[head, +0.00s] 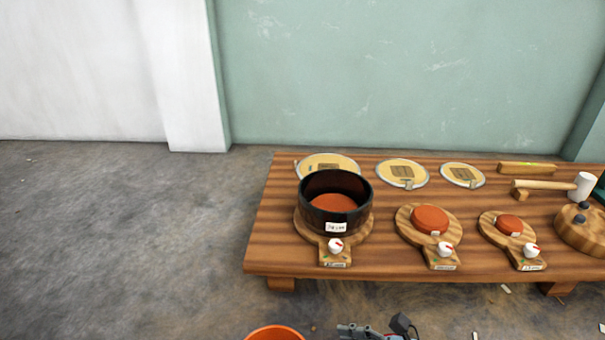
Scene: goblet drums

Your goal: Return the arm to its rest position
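Part of a gripper, which looks like my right gripper (348,329), shows at the bottom edge, in front of the bench and below it in the picture. Most of it is cut off, and I cannot tell whether its fingers are open or shut. It touches nothing that I can see. My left gripper is out of view.
A wooden bench (270,235) holds a dark drum shell (319,215), round boards with orange discs, several drum heads, a mallet (584,186) and a knobbed wooden disc (577,236). An orange bucket (275,333) stands at the bottom edge. The floor at left is clear.

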